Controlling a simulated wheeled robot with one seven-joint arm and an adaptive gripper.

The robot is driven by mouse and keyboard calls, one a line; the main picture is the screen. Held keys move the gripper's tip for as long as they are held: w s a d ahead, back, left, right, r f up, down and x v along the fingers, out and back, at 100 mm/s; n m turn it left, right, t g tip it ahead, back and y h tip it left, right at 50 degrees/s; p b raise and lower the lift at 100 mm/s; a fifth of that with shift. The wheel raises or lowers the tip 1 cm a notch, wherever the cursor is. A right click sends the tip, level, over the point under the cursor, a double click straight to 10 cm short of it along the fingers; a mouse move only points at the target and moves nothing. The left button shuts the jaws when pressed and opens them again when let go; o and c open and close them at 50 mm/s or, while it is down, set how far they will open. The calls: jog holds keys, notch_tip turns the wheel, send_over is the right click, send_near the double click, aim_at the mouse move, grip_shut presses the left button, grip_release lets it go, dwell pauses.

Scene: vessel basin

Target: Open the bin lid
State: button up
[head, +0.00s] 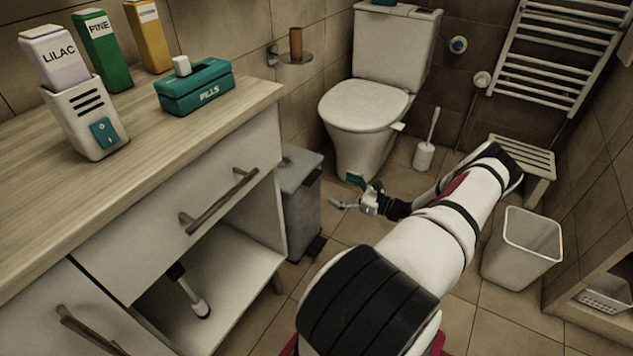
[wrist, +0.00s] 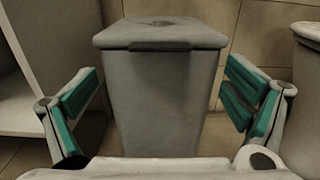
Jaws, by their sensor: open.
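The grey bin (head: 302,205) stands on the floor between the cabinet and the toilet, with a dark pedal at its foot. Its lid (head: 300,167) is down. In the wrist view the bin (wrist: 163,100) is straight ahead and upright, and its flat lid (wrist: 160,33) with a darker front lip (wrist: 160,46) lies shut on top. My gripper (head: 350,191) is to the right of the bin in the head view, apart from it. In the wrist view my gripper (wrist: 162,108) has its teal-padded fingers spread wide on both sides of the bin, with nothing held.
The wooden-topped cabinet (head: 240,160) stands left of the bin, with a drawer handle (head: 218,200) sticking out. The toilet (head: 365,110) is behind. A white open basket (head: 522,248) and a toilet brush (head: 424,150) stand to the right. Floor (head: 335,228) is clear before the bin.

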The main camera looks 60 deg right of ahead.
aim_at(317, 178)
jog(key=w, duration=0.3)
jog(key=w+b, duration=0.1)
jog(key=w, duration=0.4)
jog(key=shift+w+a+b, duration=0.3)
jog(key=shift+w+b, duration=0.1)
jog(key=shift+c, duration=0.2)
